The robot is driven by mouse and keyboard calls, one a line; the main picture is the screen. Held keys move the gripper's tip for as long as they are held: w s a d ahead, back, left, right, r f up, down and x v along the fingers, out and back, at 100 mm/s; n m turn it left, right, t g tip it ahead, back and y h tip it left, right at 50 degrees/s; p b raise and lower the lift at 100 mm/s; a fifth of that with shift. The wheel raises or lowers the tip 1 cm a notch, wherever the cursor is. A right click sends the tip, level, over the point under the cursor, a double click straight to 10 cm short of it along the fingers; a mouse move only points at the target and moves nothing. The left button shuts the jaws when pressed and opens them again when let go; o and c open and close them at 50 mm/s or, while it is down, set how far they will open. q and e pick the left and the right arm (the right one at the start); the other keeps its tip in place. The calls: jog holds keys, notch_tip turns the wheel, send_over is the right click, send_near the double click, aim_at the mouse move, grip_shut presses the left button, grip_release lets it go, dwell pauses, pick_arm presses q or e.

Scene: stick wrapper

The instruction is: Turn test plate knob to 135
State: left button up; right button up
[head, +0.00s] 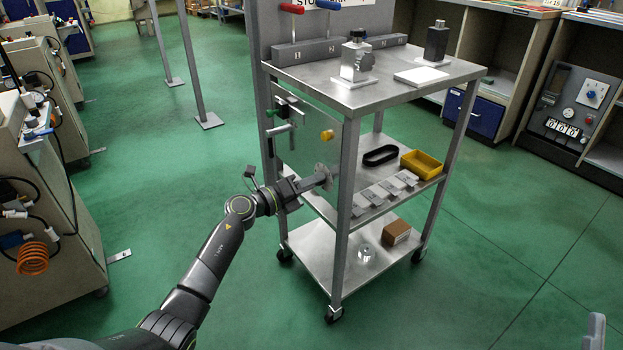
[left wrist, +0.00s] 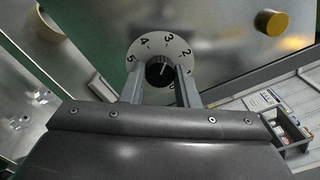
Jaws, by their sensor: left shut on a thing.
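The test plate (head: 296,152) is a grey metal panel on the left side of the steel cart. Its knob (left wrist: 159,74) is black with a white pointer line, in the middle of a white dial (left wrist: 140,48). The dial shows several numbers; 5, 4, 3 and 2 are readable. The pointer leans up and right, roughly between 3 and 2. My left gripper (head: 318,181) reaches the plate from the left; its fingers (left wrist: 160,86) are shut on the knob from both sides. The lower dial is hidden by my gripper. A pale grey tip at the bottom right edge may be my right gripper (head: 596,331).
A yellow round knob (head: 327,135) and a green-ended handle (head: 276,111) sit on the plate above the dial. A cart post (head: 347,180) stands close to its right. The cart shelf holds a yellow bin (head: 422,164). Green floor is open to the left.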

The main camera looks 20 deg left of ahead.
pick_arm(q)
jog(key=shift+n+p, duration=0.4)
jog(key=shift+p, duration=0.1)
pick_arm(e)
notch_tip(320, 180, down, 8)
jog(key=w+d+m+g+h, duration=0.1)
jog(key=w+m+g, duration=0.1)
jog(key=g, duration=0.3)
jog(key=shift+w+d+r, duration=0.15)
jog(key=shift+w+r, duration=0.05)
jog(key=shift+w, duration=0.05)
pick_arm(q)
jog(key=o, duration=1)
jog(key=shift+a, duration=0.1)
